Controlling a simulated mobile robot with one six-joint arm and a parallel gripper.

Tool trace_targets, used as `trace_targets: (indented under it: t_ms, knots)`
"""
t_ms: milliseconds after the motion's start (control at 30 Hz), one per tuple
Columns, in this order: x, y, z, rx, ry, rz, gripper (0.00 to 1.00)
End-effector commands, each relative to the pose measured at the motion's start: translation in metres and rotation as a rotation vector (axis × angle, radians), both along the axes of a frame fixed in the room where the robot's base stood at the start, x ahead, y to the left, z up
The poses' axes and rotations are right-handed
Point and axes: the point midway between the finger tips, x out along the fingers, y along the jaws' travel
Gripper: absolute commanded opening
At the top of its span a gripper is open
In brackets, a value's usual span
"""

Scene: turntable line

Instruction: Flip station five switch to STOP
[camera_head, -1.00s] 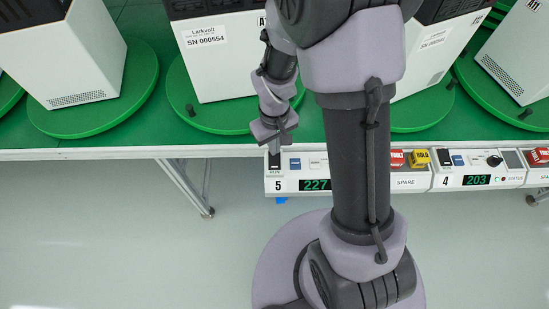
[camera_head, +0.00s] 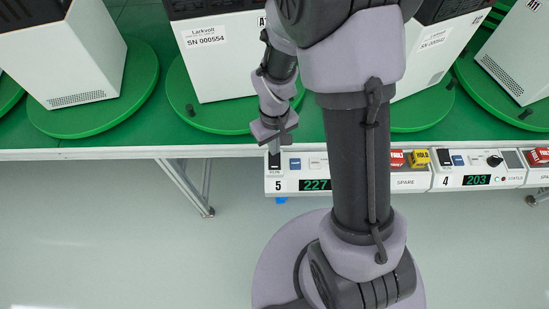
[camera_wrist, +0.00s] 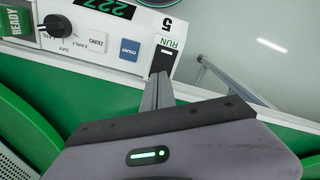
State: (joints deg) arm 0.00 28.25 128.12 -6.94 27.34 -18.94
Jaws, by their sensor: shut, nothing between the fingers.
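The station five panel (camera_head: 290,186) hangs at the table's front edge, marked 5, with a green display reading 227. Its black rocker switch (camera_head: 274,161) is at the panel's left end. In the wrist view the panel appears upside down, and the switch (camera_wrist: 163,60) shows beside the word RUN. My gripper (camera_head: 274,149) is shut and empty, pointing down at the switch. In the wrist view its fingertips (camera_wrist: 161,76) overlap the near end of the switch. I cannot tell whether they touch it. A STOP label is not visible, and the rocker's tilt is unclear.
The panel also has a blue COUNT button (camera_wrist: 129,50), a ZERO button (camera_wrist: 98,41) and a black knob (camera_wrist: 56,26). My arm covers its right part in the head view. Station four's panel (camera_head: 470,187) is to the right. Turntables (camera_head: 205,124) carrying white boxes stand behind.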

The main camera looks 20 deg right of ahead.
Motion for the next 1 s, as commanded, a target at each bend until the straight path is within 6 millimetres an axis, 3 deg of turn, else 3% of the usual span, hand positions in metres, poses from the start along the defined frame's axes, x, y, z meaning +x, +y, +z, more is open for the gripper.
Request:
trace_targets:
  t_ms: [1000]
  knots:
    - [0.0,0.0,-0.015,0.0,0.0,0.0,0.0]
